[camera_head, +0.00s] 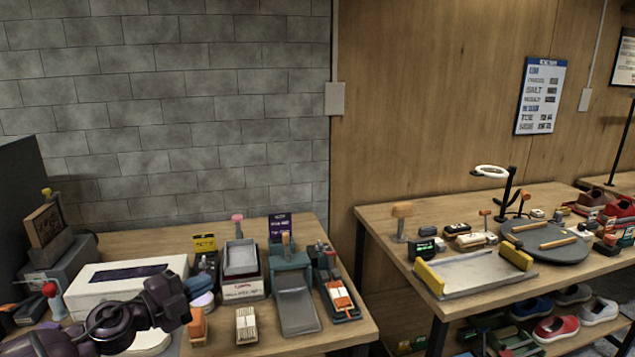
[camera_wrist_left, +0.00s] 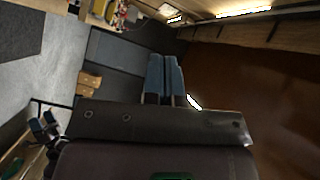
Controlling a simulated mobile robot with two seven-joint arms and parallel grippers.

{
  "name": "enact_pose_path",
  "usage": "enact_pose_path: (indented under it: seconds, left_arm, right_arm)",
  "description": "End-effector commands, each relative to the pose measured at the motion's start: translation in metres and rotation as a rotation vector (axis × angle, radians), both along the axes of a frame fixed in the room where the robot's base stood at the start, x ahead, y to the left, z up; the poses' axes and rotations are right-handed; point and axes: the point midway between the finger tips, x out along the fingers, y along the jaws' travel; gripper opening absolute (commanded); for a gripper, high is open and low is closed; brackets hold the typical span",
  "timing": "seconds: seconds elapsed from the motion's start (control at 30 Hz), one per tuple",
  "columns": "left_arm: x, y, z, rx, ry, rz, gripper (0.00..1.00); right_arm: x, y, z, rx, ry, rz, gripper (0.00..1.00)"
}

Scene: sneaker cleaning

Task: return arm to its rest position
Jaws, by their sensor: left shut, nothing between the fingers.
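My left arm (camera_head: 125,318) comes in from the lower left of the head view, dark and bent, in front of the white box on the left table.
The left table (camera_head: 350,325) holds a white box (camera_head: 120,270), a grey tray (camera_head: 297,310) and an orange block (camera_head: 197,325). A gap separates it from the right table (camera_head: 400,270), which holds a round dark mat (camera_head: 570,250). Sneakers (camera_head: 556,328) sit on its lower shelf.

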Motion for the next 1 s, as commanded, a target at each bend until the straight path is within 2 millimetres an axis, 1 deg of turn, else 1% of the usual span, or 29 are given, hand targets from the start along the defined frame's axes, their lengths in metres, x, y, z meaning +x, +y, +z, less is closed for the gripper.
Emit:
enact_pose_path:
  seconds: [0.03,0.17,0.27,0.37,0.4,0.47,0.5,0.57,0.6,0.67,0.7,0.83,0.9,1.0]
  left_arm:
    - [-0.006,-0.002,-0.007,-0.067,0.005,0.045,0.00]
    - [-0.018,0.002,-0.027,-0.210,0.046,0.187,0.00]
    - [-0.033,0.010,-0.053,-0.313,0.128,0.310,0.00]
    - [-0.054,0.018,-0.086,-0.409,0.244,0.429,0.00]
    - [-0.064,0.021,-0.100,-0.448,0.296,0.472,0.00]
    - [-0.080,0.025,-0.120,-0.507,0.376,0.530,0.00]
    - [-0.092,0.027,-0.134,-0.547,0.431,0.567,0.00]
    - [-0.111,0.030,-0.154,-0.613,0.511,0.617,0.00]
    - [-0.124,0.031,-0.166,-0.660,0.565,0.649,0.00]
    - [-0.145,0.033,-0.184,-0.735,0.639,0.695,0.00]
    - [-0.158,0.035,-0.195,-0.783,0.681,0.723,0.00]
    - [-0.205,0.040,-0.226,-0.905,0.778,0.818,0.00]
    - [-0.229,0.044,-0.242,-0.935,0.810,0.872,0.00]
    - [-0.260,0.046,-0.261,-0.965,0.854,0.938,0.00]
  right_arm:
    - [-0.002,0.000,-0.001,0.000,0.003,-0.002,0.84]
    - [-0.004,0.000,-0.002,0.001,0.007,-0.003,0.84]
    - [-0.004,0.000,-0.002,0.001,0.008,-0.003,0.84]
    - [-0.003,0.000,-0.002,0.001,0.007,-0.003,0.84]
    - [-0.002,0.000,-0.002,0.001,0.006,-0.002,0.84]
    - [-0.001,0.000,-0.001,0.002,0.004,-0.001,0.84]
    - [-0.001,0.000,-0.001,0.001,0.003,-0.001,0.84]
    - [0.001,0.001,-0.001,0.001,0.000,0.000,0.84]
    - [0.002,0.001,0.000,0.001,-0.002,0.000,0.84]
    - [0.003,0.001,0.001,0.001,-0.004,0.001,0.84]
    - [0.004,0.001,0.001,0.001,-0.006,0.002,0.84]
    - [0.006,0.001,0.002,0.001,-0.009,0.003,0.84]
    - [0.006,0.001,0.002,0.001,-0.009,0.003,0.84]
    - [0.005,0.001,0.002,0.001,-0.008,0.003,0.84]
